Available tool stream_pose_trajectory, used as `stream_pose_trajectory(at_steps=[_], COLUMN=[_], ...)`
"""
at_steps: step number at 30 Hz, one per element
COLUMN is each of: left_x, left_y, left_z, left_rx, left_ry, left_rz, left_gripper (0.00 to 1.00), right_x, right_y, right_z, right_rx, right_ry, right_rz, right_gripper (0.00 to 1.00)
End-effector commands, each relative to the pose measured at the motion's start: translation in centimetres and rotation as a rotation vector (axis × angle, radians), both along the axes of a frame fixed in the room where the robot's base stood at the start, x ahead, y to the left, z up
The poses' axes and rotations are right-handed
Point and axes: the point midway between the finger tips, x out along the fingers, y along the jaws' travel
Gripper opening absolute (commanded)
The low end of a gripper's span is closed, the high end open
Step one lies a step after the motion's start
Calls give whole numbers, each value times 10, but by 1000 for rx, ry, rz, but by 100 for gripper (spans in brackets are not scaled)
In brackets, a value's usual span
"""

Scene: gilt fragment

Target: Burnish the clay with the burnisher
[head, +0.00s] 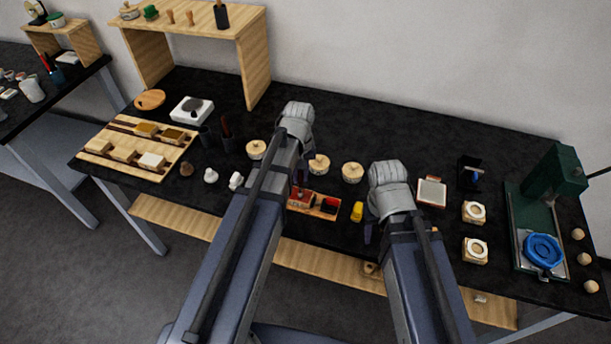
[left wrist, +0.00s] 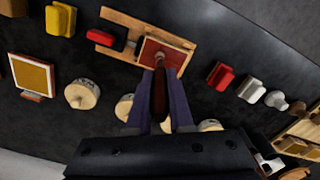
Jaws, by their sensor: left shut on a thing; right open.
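The red clay (head: 300,197) sits at the left end of a wooden tray (head: 318,209) in the middle of the table. In the left wrist view the clay (left wrist: 172,56) is a flat red slab in a wooden frame. My left gripper (left wrist: 158,122) is shut on the burnisher (left wrist: 158,95), a dark reddish-brown tool. The burnisher's pale tip lies over the clay; I cannot tell whether it touches. In the head view my left gripper (head: 301,182) is mostly hidden by its arm. My right gripper (head: 369,234) is open and empty, right of the yellow block.
The yellow block (head: 357,211) stands right of the tray. Lidded pots (head: 319,164) stand behind it. A red block (left wrist: 221,76) and white pieces (left wrist: 250,90) lie beside the tray. A green press (head: 553,178) stands at the right, a wooden shelf (head: 258,60) at the back left.

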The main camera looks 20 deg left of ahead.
Motion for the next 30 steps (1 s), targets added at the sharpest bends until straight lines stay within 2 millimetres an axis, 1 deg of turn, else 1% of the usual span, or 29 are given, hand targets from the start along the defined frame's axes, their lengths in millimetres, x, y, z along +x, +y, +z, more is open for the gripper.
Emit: stream_pose_trajectory(at_steps=[5, 10, 16, 20, 27, 30], left_x=[2, 10, 9, 9, 8, 8], left_y=[1, 0, -1, -8, -26, -27], left_z=[0, 1, 1, 0, 0, 0], left_rx=[1, 1, 1, 1, 0, 0], left_ry=[0, 0, 0, 0, 0, 0], left_rz=[0, 0, 0, 0, 0, 1], left_gripper=[0, 0, 0, 0, 0, 0], right_x=[0, 0, 0, 0, 0, 0], right_y=[0, 0, 0, 0, 0, 0], right_z=[0, 1, 1, 0, 0, 0], right_rx=[0, 0, 0, 0, 0, 0], right_ry=[0, 0, 0, 0, 0, 0], right_rz=[0, 0, 0, 0, 0, 0], right_gripper=[50, 50, 50, 50, 50, 50])
